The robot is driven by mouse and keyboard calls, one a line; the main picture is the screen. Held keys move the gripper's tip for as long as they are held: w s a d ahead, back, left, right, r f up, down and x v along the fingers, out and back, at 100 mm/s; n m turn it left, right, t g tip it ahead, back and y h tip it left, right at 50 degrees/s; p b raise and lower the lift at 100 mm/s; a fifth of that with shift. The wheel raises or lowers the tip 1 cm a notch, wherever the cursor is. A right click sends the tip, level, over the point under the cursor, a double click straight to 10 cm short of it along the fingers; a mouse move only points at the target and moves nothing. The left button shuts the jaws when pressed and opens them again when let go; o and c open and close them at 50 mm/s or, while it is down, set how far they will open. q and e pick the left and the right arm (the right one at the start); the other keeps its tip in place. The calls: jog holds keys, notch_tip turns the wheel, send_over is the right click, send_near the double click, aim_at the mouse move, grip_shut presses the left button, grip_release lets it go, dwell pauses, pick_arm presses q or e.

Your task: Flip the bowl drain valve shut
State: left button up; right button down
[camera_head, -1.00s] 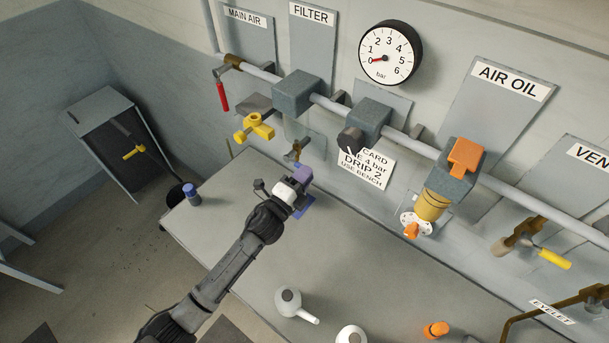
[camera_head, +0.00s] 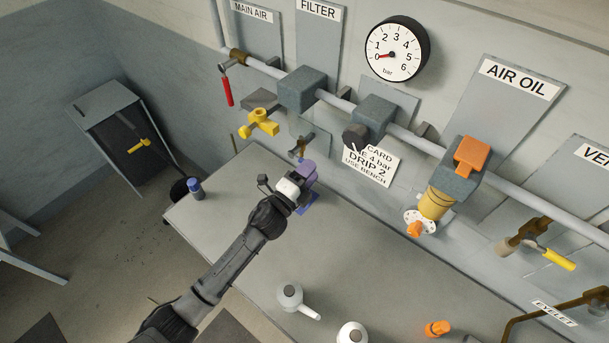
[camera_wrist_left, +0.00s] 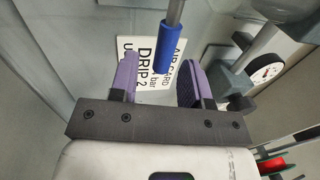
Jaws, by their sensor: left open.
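Under the FILTER unit in the head view hangs a clear bowl with a small brass drain valve (camera_head: 301,147) at its bottom. My left gripper (camera_head: 306,172), with purple finger pads, is just below this valve. In the left wrist view a metal lever with a blue sleeve (camera_wrist_left: 168,47) comes down from the top. Its end lies between the open purple fingers of my left gripper (camera_wrist_left: 160,68) in the picture; I cannot tell whether it touches either one. The gripper hides part of the bench there. My right gripper is not in view.
A card (camera_head: 372,162) and a gauge (camera_head: 397,49) are on the wall. A yellow valve (camera_head: 259,122) is left of the bowl.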

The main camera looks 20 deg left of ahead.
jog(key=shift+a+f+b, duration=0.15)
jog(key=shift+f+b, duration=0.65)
pick_arm(q)
jog(key=v, duration=1.3)
jog(key=shift+s, duration=0.35)
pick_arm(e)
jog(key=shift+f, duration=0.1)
pick_arm(q)
jog(key=shift+a+f, duration=0.1)
jog(key=shift+a, duration=0.05)
